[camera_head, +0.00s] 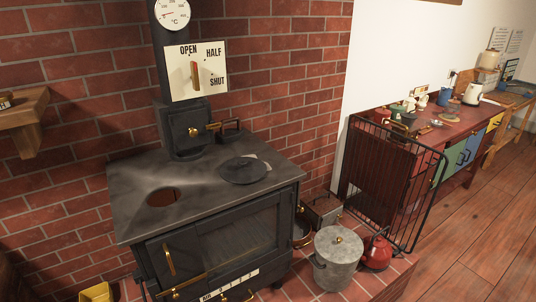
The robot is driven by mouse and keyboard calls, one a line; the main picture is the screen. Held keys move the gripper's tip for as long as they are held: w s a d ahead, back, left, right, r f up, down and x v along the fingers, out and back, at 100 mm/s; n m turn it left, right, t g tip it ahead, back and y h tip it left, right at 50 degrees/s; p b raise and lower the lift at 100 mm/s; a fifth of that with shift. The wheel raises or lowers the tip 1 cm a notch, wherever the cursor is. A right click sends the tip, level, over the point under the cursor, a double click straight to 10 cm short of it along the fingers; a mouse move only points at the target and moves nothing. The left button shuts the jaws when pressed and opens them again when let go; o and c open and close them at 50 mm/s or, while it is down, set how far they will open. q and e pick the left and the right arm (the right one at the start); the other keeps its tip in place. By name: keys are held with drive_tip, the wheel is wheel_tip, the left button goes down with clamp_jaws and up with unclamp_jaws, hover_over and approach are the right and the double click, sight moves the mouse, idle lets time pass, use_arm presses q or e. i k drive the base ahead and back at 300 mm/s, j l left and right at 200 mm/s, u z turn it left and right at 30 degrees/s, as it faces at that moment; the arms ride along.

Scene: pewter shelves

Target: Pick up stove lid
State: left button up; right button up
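The stove lid (243,169) is a flat, dark round disc on the right part of the black stove's top (205,200). A pale piece, perhaps paper or cloth, shows partly from under or behind its far right edge. A round hole (164,196) with a reddish-brown inside is open in the left part of the stove top. Neither of my grippers shows in the head view.
A flue pipe with a damper plate (196,70) rises at the stove's back. A grey lidded bin (337,258), a red kettle (376,252) and a black wire guard (395,180) stand to the right. A wooden shelf (24,112) juts from the brick wall at left.

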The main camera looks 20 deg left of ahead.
sight(243, 170)
drive_tip(key=u, duration=0.5)
drive_tip(key=i+l+u, duration=0.2)
drive_tip(key=l+u, duration=0.25)
drive_tip(key=i+l+u, duration=0.1)
drive_tip(key=l+u, duration=0.3)
drive_tip(key=l, duration=0.25)
drive_tip(key=l+u, duration=0.45)
drive_tip(key=l, duration=0.1)
